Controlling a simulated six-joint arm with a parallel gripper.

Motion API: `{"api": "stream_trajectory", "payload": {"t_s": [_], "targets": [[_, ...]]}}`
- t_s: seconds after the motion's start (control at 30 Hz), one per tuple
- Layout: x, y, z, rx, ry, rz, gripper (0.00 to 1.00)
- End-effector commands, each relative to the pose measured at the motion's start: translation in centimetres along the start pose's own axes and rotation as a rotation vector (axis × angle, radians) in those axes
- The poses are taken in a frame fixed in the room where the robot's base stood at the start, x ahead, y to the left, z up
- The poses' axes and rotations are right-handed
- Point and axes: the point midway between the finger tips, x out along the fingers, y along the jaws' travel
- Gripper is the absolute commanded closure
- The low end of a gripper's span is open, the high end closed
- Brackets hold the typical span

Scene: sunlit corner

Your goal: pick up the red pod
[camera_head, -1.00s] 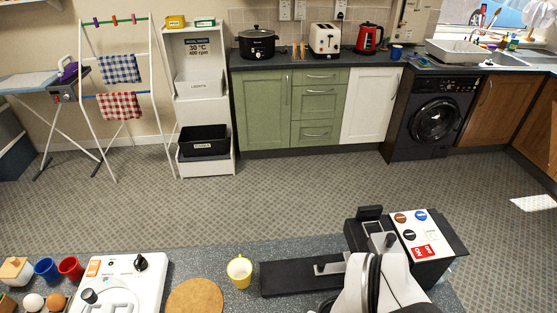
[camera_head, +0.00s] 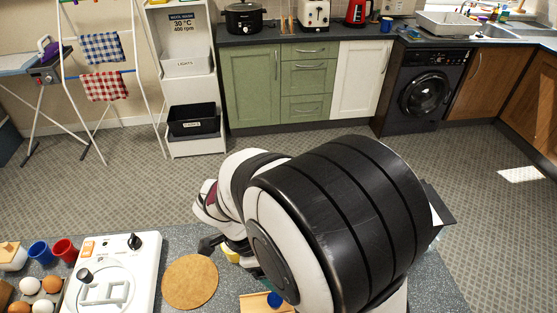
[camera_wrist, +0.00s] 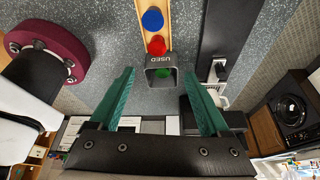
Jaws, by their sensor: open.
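The red pod (camera_wrist: 157,45) sits on a wooden rack (camera_wrist: 143,22) in the wrist view, between a blue pod (camera_wrist: 152,19) and a grey bin marked USED (camera_wrist: 150,61). A green pod (camera_wrist: 163,72) lies in that bin. My gripper (camera_wrist: 158,75) is open and empty, with its teal fingers on either side of the bin in the picture; the red pod is beyond the fingertips. In the head view my arm hides the red pod; the rack (camera_head: 253,304) and blue pod (camera_head: 274,299) show at the bottom edge.
On the counter are a white appliance with knobs (camera_head: 113,262), a round cork mat (camera_head: 190,282), blue (camera_head: 40,255) and red (camera_head: 65,250) cups, and several eggs (camera_head: 30,285). A yellow mug (camera_head: 233,257) is mostly hidden by my arm. A dark machine base (camera_wrist: 226,30) lies beside the rack.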

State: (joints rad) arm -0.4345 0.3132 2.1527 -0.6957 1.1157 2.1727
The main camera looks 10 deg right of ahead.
Motion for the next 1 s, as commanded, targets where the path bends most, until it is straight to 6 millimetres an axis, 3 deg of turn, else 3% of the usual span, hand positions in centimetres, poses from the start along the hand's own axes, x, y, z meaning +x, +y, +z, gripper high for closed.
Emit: {"api": "stream_trajectory", "payload": {"t_s": [0.1, 0.5, 0.6, 0.8, 1.0], "targets": [[3.4, 0.2, -0.1, 0.0, 0.002, 0.007, 0.2], [10.3, 0.7, 0.6, -0.001, 0.001, 0.007, 0.2], [11.4, 0.7, 0.6, 0.0, -0.001, 0.006, 0.2], [11.5, 0.6, 0.7, 0.001, -0.003, 0.003, 0.2], [11.5, 0.6, 0.7, 0.001, -0.003, 0.003, 0.54]]}}
